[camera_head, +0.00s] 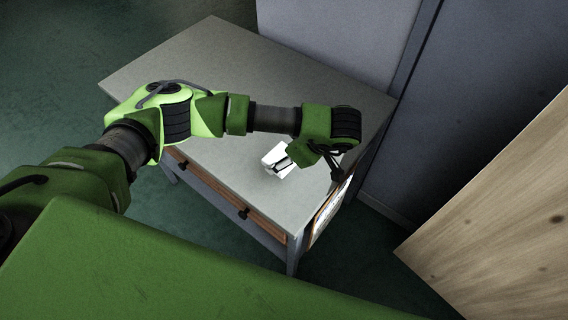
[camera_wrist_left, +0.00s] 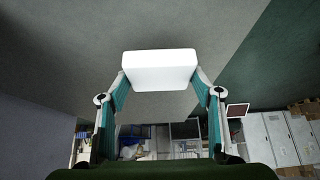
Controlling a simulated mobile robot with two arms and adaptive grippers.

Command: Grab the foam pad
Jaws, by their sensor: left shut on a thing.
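The foam pad (camera_wrist_left: 158,68) is a white rounded block. In the left wrist view it sits between the two fingertips of my left gripper (camera_wrist_left: 160,82), with a finger against each side. In the head view the white pad (camera_head: 273,156) shows over the grey table top, just below and left of my left wrist. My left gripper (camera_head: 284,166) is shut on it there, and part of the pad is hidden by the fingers. I cannot tell whether the pad touches the table. My right gripper is in neither view.
The grey table (camera_head: 215,55) has wooden drawers (camera_head: 235,205) with dark knobs along its front. Its top is otherwise clear. A grey cabinet wall (camera_head: 340,40) stands behind it, and a wooden panel (camera_head: 500,210) is at the right. Cluttered shelving and lockers (camera_wrist_left: 285,138) show in the wrist view.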

